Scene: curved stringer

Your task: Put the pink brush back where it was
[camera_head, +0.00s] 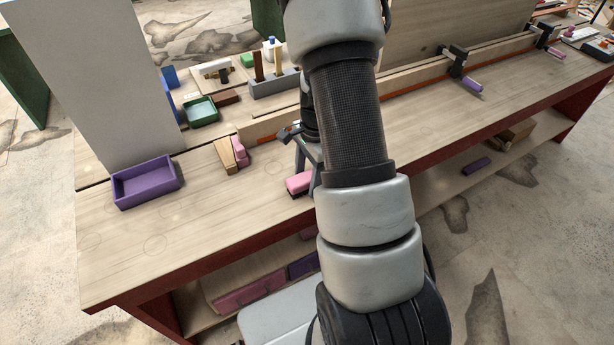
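The pink brush (299,183), a pink block with a dark underside, is at the worktop's front edge, left of my arm. My gripper (308,173) is at the brush, pointing down. One finger shows behind it and one at its right end. My arm hides part of the gripper and perhaps the brush's right end. I cannot tell whether the fingers press on the brush, or whether it touches the wood.
On the worktop (200,235) are a purple tray (146,183), a wooden block (225,155) beside a pink piece (240,151), and a green tray (201,112). A clamp (456,62) stands right. The front-left worktop is clear.

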